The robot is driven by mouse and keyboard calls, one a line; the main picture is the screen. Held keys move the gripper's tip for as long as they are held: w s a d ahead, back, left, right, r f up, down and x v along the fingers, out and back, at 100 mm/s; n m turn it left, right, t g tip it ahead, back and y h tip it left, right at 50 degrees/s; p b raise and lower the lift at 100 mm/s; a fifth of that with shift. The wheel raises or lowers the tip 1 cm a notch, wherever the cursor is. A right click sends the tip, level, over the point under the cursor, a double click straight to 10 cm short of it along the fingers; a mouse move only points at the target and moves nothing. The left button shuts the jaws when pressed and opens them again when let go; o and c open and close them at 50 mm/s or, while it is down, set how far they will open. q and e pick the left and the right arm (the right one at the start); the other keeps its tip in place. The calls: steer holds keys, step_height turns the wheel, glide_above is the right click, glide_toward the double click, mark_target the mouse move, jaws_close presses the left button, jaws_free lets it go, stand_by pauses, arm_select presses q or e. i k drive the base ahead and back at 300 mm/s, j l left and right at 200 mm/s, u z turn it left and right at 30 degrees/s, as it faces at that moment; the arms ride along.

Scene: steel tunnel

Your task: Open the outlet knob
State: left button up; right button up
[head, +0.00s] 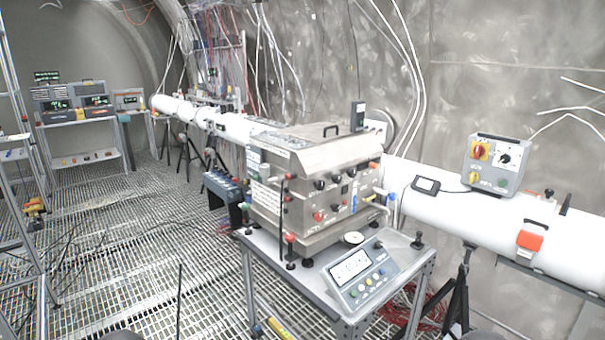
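A steel box (300,190) stands on a grey metal table (310,293). Its front panel carries several knobs, among them a red knob (319,215) and a black knob (320,184). A blue fitting (391,197) is at its right side, by a bent pipe. A red-topped post (290,238) stands at its near left corner. The labels are too small to read, so I cannot tell which of these is the outlet knob, or whether it is open. Neither gripper is in view. Nothing is seen touching the box.
A control console (360,276) and a round gauge (353,238) sit on the table before the box. A white pipe (470,220) runs behind along the wall. Open grating floor (130,235) lies left, with loose cables. A ladder-like frame (20,150) stands far left.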

mark_target(337, 179)
steer(key=i+l+u, duration=0.1)
steer(key=l, duration=0.2)
steer(key=i+l+u, duration=0.25)
steer(key=l, duration=0.35)
steer(key=i+l+u, duration=0.15)
steer(key=l, duration=0.2)
